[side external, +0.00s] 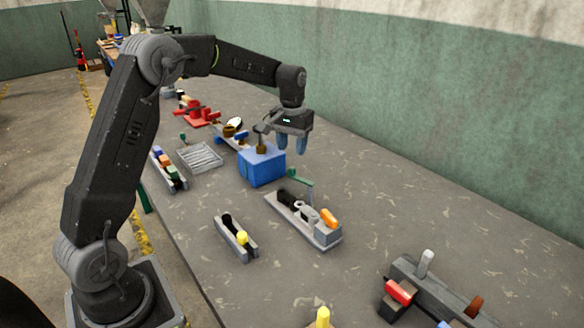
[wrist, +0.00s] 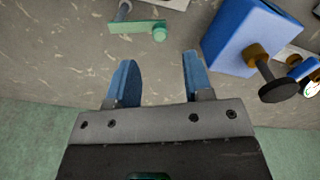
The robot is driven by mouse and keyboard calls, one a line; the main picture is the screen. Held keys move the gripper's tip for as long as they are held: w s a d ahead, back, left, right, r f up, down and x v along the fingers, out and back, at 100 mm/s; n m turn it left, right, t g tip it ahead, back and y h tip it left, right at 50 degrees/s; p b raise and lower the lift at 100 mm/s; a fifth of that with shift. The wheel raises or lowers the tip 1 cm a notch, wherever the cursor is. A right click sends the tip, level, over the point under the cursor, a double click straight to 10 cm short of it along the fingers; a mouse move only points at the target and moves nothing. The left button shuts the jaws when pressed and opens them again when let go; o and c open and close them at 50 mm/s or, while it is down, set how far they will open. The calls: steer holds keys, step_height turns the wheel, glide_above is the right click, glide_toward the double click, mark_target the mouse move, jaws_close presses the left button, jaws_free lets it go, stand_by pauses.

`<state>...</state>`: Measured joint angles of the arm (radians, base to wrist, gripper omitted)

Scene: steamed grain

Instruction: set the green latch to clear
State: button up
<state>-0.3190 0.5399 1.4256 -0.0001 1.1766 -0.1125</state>
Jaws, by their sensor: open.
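The green latch (side external: 300,178) is a thin arm on a post at the back of a grey fixture (side external: 328,243). In the wrist view the green latch (wrist: 135,27) lies across the top, with a round green knob at its right end. My gripper (side external: 291,147) is above the table, behind the latch and right of the blue box. In the wrist view my gripper (wrist: 158,62) has its two blue fingers apart with nothing between them. The latch is beyond the fingertips, apart from them. No clear marking shows on the latch.
A blue box (side external: 262,168) with a brown-and-dark knob stands close to my gripper. The fixture carries an orange block (side external: 329,217). A grey rack (side external: 200,157) and a small tray with a yellow knob (side external: 242,238) lie nearby.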

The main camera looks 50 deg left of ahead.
mark_target(292, 168)
step_height(292, 168, down, 7)
steer(key=shift+f, duration=0.1)
steer(key=shift+c, duration=0.3)
jaws_close()
stand_by(0.5)
